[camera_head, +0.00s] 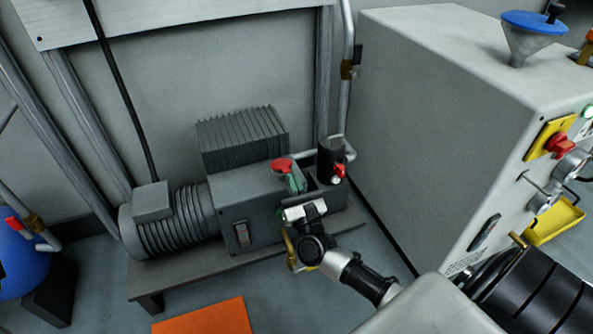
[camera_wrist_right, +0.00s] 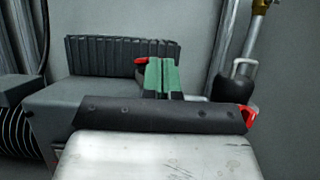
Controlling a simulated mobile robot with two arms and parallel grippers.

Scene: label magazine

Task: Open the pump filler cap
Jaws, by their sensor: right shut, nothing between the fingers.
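The grey pump (camera_head: 258,200) stands on a low bench, with its ribbed motor at the left. A red cap (camera_head: 281,165) shows on top of the pump body; a little of its red also shows in the wrist view (camera_wrist_right: 141,60), behind my fingers. My right gripper (camera_head: 297,184) has green fingertips, which also fill the middle of the wrist view (camera_wrist_right: 162,77). They are shut with nothing between them, just right of and in front of the red cap. I cannot tell whether they touch it. The cap's far side is hidden. My left gripper is not in view.
A black cylinder (camera_head: 331,160) with a red knob (camera_head: 339,173) stands close right of my fingers. A finned block (camera_head: 242,137) is behind the pump. A large grey cabinet (camera_head: 440,120) bounds the right side. An orange mat (camera_head: 205,318) lies on the floor in front.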

